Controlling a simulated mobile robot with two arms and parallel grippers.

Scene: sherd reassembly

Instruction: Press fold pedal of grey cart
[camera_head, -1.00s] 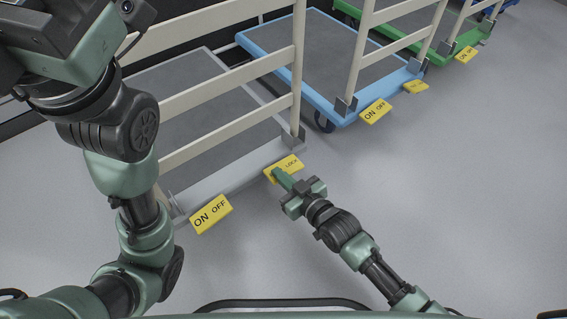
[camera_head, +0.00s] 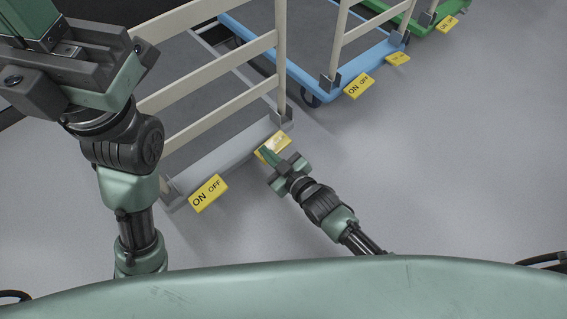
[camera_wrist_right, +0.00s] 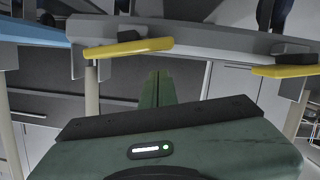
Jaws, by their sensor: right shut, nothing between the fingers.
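The grey cart (camera_head: 228,155) stands at left centre in the head view, with cream rails. Two yellow pedals stick out from its front edge. The near one (camera_head: 208,193) reads ON OFF. The other pedal (camera_head: 277,144) is at the cart's right corner, its lettering unclear now. My right gripper (camera_head: 266,154) is shut and empty, its green fingertips at this right pedal's left part; I cannot tell whether they touch it. In the right wrist view the shut fingers (camera_wrist_right: 158,88) show below a yellow pedal (camera_wrist_right: 128,48). My left gripper (camera_head: 75,75) is at upper left, its fingertips not visible.
A blue cart (camera_head: 318,84) with yellow pedals (camera_head: 359,85) stands behind and right of the grey cart. A green cart (camera_head: 423,25) is farther back. The grey floor (camera_head: 450,170) at right is clear.

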